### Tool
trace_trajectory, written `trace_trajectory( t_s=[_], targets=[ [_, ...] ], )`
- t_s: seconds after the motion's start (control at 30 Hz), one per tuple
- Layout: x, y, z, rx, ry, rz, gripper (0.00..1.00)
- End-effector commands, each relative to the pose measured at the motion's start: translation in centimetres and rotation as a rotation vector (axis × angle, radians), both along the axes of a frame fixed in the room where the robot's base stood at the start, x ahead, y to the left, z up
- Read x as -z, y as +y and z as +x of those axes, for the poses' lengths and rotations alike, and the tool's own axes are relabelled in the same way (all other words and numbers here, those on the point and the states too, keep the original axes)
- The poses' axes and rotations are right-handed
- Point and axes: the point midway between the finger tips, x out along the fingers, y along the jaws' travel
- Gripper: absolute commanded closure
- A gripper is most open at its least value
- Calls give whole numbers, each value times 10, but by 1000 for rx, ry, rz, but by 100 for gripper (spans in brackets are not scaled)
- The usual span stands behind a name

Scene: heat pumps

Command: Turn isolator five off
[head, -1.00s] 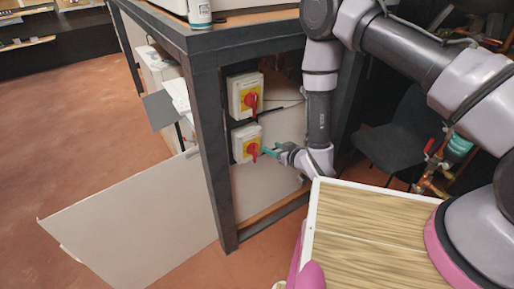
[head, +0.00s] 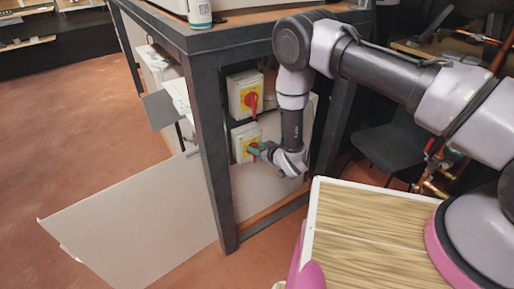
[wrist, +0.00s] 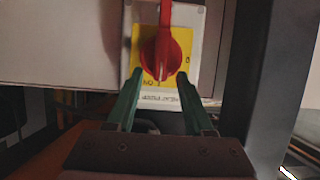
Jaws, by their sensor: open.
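Two white isolator boxes with yellow plates and red rotary handles are mounted one above the other inside the bench frame, the upper isolator (head: 237,93) and the lower isolator (head: 237,139). The upper handle (head: 251,101) points up and down. My gripper (head: 257,150) is at the lower isolator and partly hides its handle. In the wrist view, the open green fingers (wrist: 160,78) stand on either side of the near end of the red handle (wrist: 163,50), with small gaps visible. The handle lies lengthwise between them.
A dark bench leg (head: 212,150) stands just left of the isolators and shows close on the right in the wrist view (wrist: 262,80). A pale panel (head: 130,220) leans out at lower left. A dark chair (head: 393,140) and pipework (head: 435,165) are at right.

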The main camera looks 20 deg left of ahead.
Motion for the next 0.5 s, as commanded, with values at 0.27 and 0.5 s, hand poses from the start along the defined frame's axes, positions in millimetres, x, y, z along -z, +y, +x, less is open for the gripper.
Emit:
trace_trajectory(
  t_s=[0.27,0.5],
  targets=[
    [0,0,0,0,0,0,82],
    [0,0,0,0,0,0,100]
  ],
)
